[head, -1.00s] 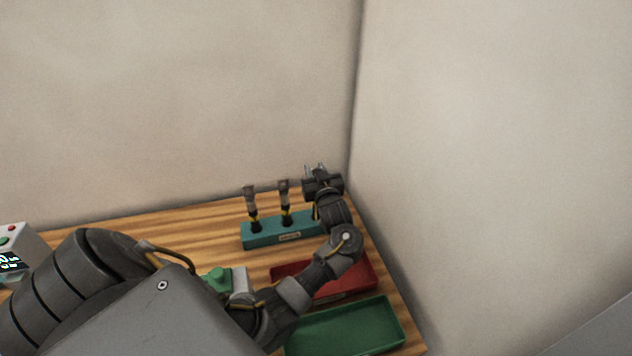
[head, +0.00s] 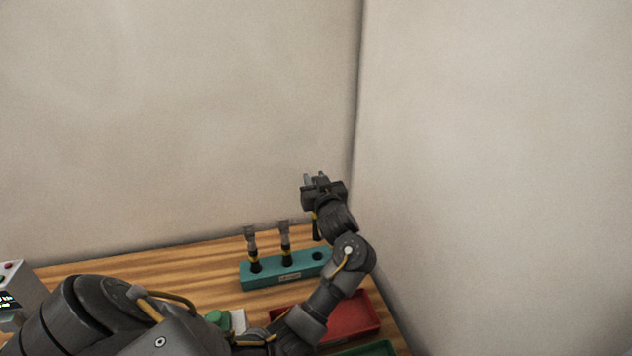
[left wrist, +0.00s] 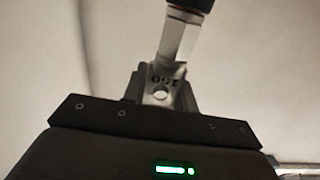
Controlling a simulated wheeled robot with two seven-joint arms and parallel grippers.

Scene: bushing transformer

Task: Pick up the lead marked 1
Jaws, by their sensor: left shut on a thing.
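My left gripper (head: 316,181) is shut on a lead, above the right end of the teal rack (head: 262,281). The lead's dark lower part (head: 316,227) hangs below the gripper, clear of the rack. In the left wrist view the held lead's metal lug (left wrist: 160,92) has a round hole and upside-down characters that look like "150", between the fingers; its dark body (left wrist: 194,4) is at the top edge. Two other leads, the left one (head: 251,246) and the middle one (head: 285,241), stand upright in the rack. The rack's right hole (head: 318,256) is empty. I cannot read a mark 1.
A red tray (head: 350,318) and a green tray (head: 375,350) lie in front of the rack, partly hidden by my arm. A grey box with buttons (head: 18,285) is at the left edge. Walls rise close behind and to the right.

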